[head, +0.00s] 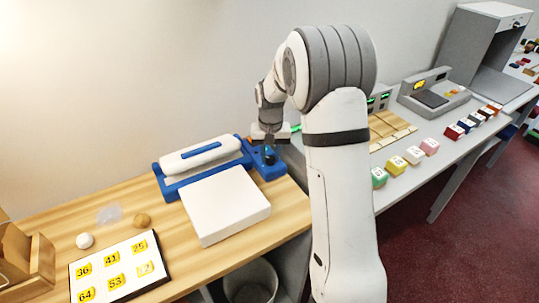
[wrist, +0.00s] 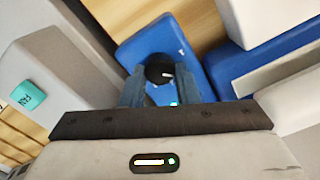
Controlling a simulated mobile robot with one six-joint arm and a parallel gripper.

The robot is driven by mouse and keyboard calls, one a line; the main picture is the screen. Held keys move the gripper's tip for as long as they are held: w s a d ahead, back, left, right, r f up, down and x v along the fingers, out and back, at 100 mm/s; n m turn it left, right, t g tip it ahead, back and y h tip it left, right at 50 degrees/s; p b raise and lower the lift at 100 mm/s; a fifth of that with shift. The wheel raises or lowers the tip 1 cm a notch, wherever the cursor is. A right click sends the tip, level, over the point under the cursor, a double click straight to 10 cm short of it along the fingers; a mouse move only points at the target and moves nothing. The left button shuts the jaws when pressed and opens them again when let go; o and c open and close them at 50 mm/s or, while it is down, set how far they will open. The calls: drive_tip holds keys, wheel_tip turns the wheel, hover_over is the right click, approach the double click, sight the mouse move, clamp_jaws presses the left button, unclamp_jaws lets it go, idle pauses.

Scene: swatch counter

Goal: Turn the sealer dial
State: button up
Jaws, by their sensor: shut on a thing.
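The sealer is a blue and white machine (head: 205,160) on the wooden counter in the head view. Its blue control box (head: 272,173) is at its right end. The dial (wrist: 159,69) is a round black knob with a white mark, on top of the blue box (wrist: 140,45) in the wrist view. My gripper (wrist: 160,82) is over the box, its two fingers on either side of the dial and shut on it. In the head view my gripper (head: 269,143) comes down on the box from above and mostly hides the dial. A small green light shows just below the dial in the wrist view.
A white block (head: 225,205) lies in front of the sealer. A board of numbered yellow swatches (head: 115,268), a white ball (head: 85,240) and a tan ball (head: 142,220) are at the left. Coloured labelled blocks (head: 396,165) line the grey counter at the right.

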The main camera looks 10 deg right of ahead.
sight(271, 158)
idle(0.3)
drive_tip(key=o, duration=1)
drive_tip(key=shift+r, duration=3.9)
